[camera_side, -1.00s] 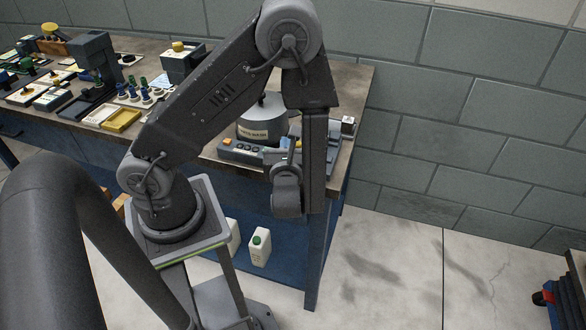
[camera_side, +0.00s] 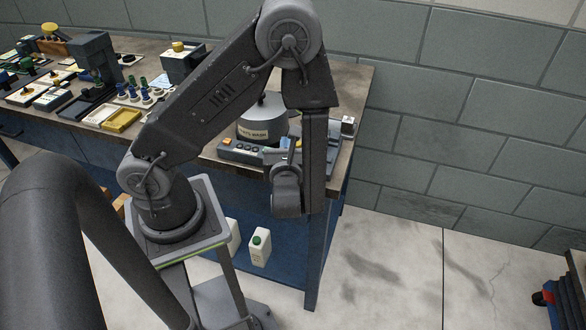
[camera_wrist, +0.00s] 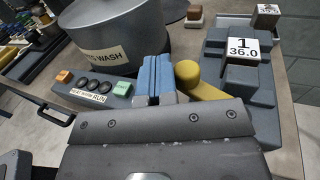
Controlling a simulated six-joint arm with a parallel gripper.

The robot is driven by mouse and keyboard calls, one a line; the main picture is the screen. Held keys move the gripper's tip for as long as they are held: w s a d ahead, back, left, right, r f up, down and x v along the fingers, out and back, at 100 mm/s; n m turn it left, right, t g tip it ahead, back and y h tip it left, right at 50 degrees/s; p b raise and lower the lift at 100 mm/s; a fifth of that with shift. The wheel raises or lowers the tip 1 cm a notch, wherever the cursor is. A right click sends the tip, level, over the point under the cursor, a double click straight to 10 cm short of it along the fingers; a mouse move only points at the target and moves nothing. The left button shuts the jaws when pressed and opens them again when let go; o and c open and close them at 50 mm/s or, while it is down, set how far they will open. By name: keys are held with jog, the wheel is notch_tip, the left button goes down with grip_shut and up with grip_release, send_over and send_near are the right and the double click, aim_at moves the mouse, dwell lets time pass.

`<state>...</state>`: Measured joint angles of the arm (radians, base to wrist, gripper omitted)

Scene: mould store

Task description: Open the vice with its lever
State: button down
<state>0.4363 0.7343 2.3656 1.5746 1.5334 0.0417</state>
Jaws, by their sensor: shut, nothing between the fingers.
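The vice (camera_wrist: 258,85) is a stepped dark grey block at the right of the wrist view, with a white "1 36.0" label on top. Its yellow lever (camera_wrist: 207,92) ends in a round yellow knob (camera_wrist: 187,73) pointing left. My gripper (camera_wrist: 155,62) shows as two blue fingers shut together, with nothing between them. The fingers are just left of the knob; I cannot tell whether they touch it. In the side view my gripper (camera_side: 288,143) is partly hidden by my wrist, and my arm hides most of the vice.
A grey drum (camera_wrist: 125,30) labelled as a parts wash stands behind left, with a button panel (camera_wrist: 95,86) before it. A small light-topped block (camera_side: 348,125) sits near the bench's right end. Trays and fixtures, including a yellow tray (camera_side: 121,120), fill the left.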

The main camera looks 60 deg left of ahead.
jog(key=shift+d, duration=0.1)
jog(key=v, duration=1.3)
jog(key=shift+s+d, duration=0.2)
jog(key=shift+d, duration=0.05)
